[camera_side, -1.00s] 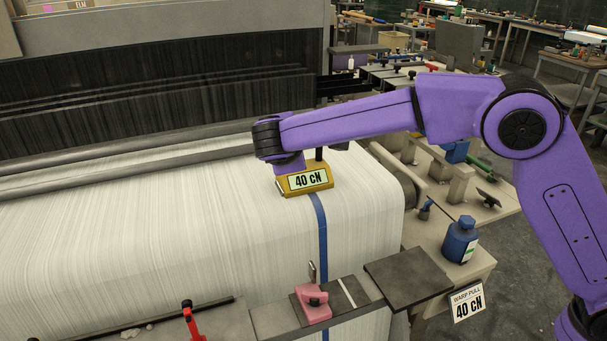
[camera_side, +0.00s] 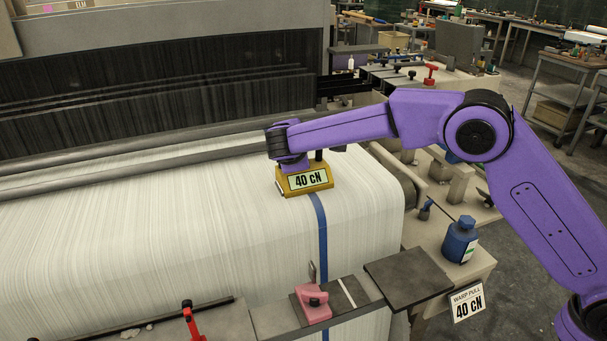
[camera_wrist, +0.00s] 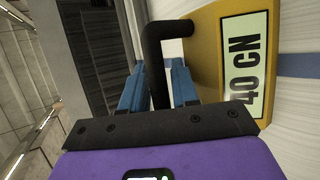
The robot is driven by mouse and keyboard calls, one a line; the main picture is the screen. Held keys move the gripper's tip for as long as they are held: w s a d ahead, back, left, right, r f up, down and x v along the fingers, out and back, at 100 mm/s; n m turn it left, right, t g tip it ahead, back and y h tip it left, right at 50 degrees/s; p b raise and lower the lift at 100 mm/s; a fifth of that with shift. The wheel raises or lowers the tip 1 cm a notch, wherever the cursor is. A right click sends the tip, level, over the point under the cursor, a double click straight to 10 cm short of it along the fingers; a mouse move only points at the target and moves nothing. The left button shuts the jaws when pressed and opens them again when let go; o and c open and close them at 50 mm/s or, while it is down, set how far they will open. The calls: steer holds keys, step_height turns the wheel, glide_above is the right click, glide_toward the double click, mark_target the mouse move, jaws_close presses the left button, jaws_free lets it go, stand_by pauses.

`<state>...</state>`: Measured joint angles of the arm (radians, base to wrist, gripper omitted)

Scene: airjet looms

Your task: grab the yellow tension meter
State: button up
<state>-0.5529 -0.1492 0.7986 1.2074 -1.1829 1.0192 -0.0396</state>
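The yellow tension meter (camera_side: 304,182) with its "40 CN" display sits on the white warp sheet, at the top of the blue stripe. My gripper (camera_side: 293,166) is at the meter, just behind its display in the side view. In the wrist view the meter (camera_wrist: 207,50) is at the upper right, and its black handle (camera_wrist: 153,50) runs down between the two blue fingers of my gripper (camera_wrist: 156,88). The fingers lie close on both sides of the handle. Whether they press on it cannot be made out. In the side view the fingertips are hidden.
A blue bottle (camera_side: 460,240) stands on the side ledge at the right, above a "WARP PULL 40 CN" card (camera_side: 468,303). A pink clamp (camera_side: 313,304) and a dark plate (camera_side: 408,279) are on the front rail. The loom's dark frame rises behind the sheet.

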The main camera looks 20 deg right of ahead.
jaws_close()
steer(key=shift+r, duration=0.1)
stand_by(1.2)
